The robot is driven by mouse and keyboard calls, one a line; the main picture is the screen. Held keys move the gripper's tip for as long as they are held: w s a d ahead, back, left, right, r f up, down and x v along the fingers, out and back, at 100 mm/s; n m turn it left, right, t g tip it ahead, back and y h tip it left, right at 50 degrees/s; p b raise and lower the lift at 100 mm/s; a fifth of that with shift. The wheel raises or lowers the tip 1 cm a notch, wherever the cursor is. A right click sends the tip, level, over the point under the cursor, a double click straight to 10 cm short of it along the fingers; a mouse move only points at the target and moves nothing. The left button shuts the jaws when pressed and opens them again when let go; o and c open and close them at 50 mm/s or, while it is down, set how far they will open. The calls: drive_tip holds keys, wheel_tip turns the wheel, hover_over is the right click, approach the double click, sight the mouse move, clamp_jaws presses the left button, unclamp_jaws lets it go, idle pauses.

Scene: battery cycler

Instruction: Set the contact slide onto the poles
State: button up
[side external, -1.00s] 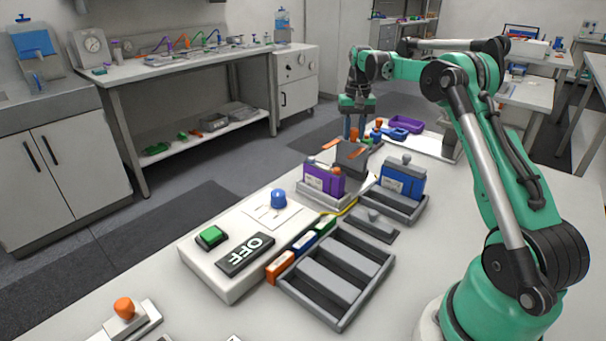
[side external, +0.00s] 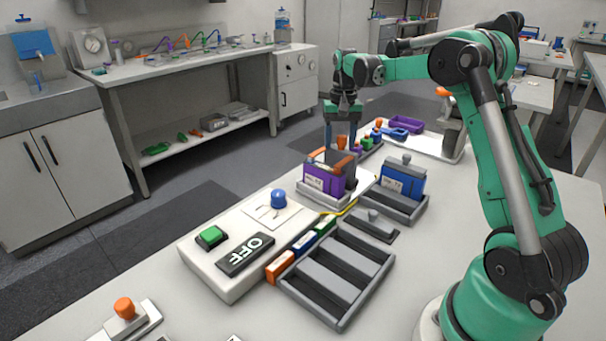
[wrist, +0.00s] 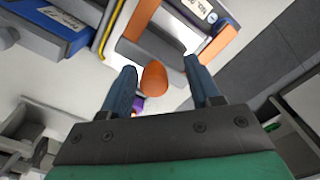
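The contact slide (side external: 341,174) is a dark grey block with orange end strips and an orange knob. In the side view the slide is close behind and over the top of the purple cell (side external: 319,181), which stands upright in a pale holder (side external: 323,199). The poles on top of the cell are mostly hidden by the slide. I cannot tell whether the slide touches them. In the wrist view the slide's orange strip (wrist: 223,40) lies beyond the fingers.
A blue cell (side external: 402,182) stands in a grey tray to the right. In front are a white panel with a blue knob (side external: 278,198), a green button (side external: 211,236) and an OFF plate. An empty grey rack (side external: 335,275) sits beside it. Small coloured parts lie behind.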

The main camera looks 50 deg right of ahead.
drive_tip(key=shift+d, duration=0.1)
drive_tip(key=shift+r, duration=2.8)
drive_tip(key=s+a+f+n+t, duration=0.1)
drive_tip(key=s+a+n+t, duration=0.2)
drive_tip(key=a, duration=0.8)
drive_tip(key=s+a+f+n+t, duration=0.1)
drive_tip(key=s+a+n+t, duration=0.3)
drive_tip(key=a, duration=0.7)
drive_tip(key=s+n, duration=0.2)
drive_tip(key=s, duration=0.2)
drive_tip(key=shift+f, duration=0.15)
